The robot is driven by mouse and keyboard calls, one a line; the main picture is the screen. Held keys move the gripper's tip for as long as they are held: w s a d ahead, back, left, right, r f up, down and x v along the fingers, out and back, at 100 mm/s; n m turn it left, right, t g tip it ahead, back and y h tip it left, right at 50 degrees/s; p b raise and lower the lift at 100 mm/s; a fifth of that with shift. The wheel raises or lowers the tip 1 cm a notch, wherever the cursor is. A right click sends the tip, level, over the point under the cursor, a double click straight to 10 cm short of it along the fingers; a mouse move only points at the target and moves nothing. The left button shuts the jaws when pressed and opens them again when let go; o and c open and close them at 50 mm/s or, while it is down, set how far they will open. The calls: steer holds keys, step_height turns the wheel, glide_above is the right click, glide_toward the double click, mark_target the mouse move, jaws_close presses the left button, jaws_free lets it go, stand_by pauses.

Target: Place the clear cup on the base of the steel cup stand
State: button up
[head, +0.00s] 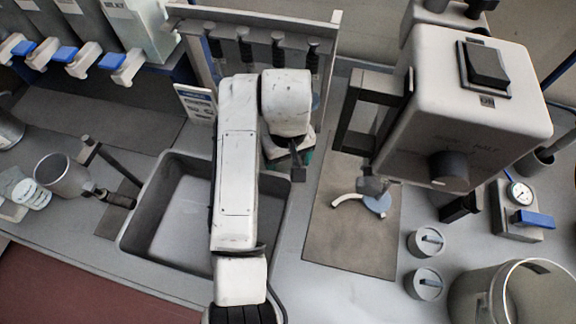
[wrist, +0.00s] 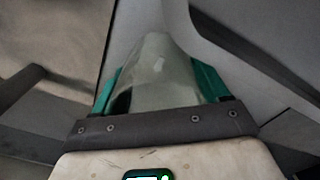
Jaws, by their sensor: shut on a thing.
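The clear cup (wrist: 155,75) is a see-through, tapering vessel in the wrist view. It sits between the green fingers of my gripper (wrist: 158,88), which is shut on it. In the head view my gripper (head: 303,160) hangs by the right rim of the sink, and the cup is hidden behind my arm. No steel cup stand can be told for certain. A small metal piece with a pale blue disc (head: 377,204) and a curved white leg stands on a dark mat (head: 345,245), right of my gripper, partly under a machine.
The big pale machine (head: 470,105) with a switch and knob overhangs the mat. A sink (head: 140,235) lies under my arm. Two lidded round pieces (head: 427,243), a gauge (head: 520,194) and a large pot (head: 475,300) stand at right. The mat's front is clear.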

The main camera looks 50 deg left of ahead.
step_height(320, 180, up, 14)
steer(key=p, duration=0.6)
steer(key=shift+p, duration=0.3)
steer(key=shift+s, duration=0.1)
